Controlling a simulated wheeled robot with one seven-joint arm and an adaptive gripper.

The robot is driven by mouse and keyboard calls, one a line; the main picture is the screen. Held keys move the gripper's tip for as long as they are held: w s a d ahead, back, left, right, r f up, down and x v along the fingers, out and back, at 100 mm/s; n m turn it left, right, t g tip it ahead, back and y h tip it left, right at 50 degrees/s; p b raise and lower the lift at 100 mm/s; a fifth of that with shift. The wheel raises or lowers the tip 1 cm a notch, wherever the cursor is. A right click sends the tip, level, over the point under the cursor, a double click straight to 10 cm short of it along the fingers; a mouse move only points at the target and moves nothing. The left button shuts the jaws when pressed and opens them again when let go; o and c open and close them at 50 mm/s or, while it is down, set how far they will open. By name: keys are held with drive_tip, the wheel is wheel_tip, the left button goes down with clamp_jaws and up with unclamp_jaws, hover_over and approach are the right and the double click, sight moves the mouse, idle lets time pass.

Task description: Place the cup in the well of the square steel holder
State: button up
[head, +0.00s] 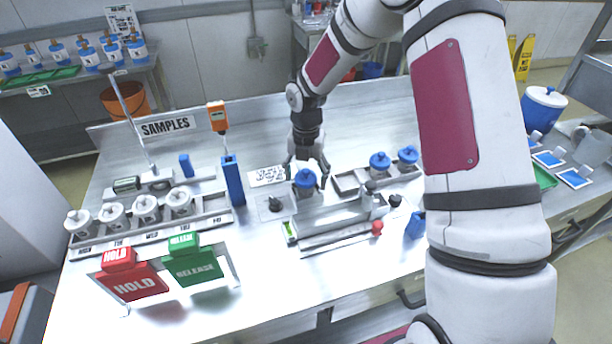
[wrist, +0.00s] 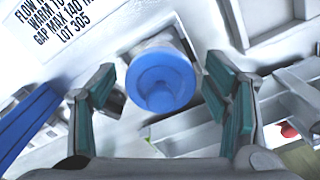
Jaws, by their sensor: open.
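A cup with a blue lid (head: 305,178) stands upright near the middle of the bench. Its round lid (wrist: 162,78) fills the centre of the wrist view and hides most of its body. My gripper (head: 307,167) is above the cup, pointing down. In the wrist view, its green-padded fingers (wrist: 162,98) are open, one on each side of the lid, with gaps between. A pale square-edged metal piece (wrist: 128,32), perhaps the steel holder, shows behind the lid. I cannot tell whether the cup sits down in its well.
Two more blue-lidded cups (head: 380,162) stand in a rack at right. A blue upright block (head: 233,180) and a row of white lidded jars (head: 146,208) are at left. HOLD (head: 132,282) and RELEASE (head: 196,264) signs stand in front.

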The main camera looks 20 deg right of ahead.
wheel_tip(320, 180, up, 11)
drive_tip(key=shift+r+b, duration=0.1)
drive_tip(key=shift+b, duration=0.55)
drive_tip(key=shift+s+r, duration=0.1)
drive_tip(key=shift+r, duration=0.5)
drive_tip(key=s+r+m+t+h, duration=0.2)
drive_tip(key=s+r+m+t, duration=0.1)
drive_tip(key=s+r+m, duration=1.1)
drive_tip(key=s+r+m+t+y, duration=0.1)
drive_tip(key=s+m+t+y, duration=0.1)
drive_tip(key=s+m, duration=1.2)
drive_tip(key=shift+s+r+m, duration=0.3)
drive_tip(key=shift+r+m, duration=0.1)
drive_tip(key=shift+m, duration=0.6)
drive_tip(key=shift+a, duration=0.1)
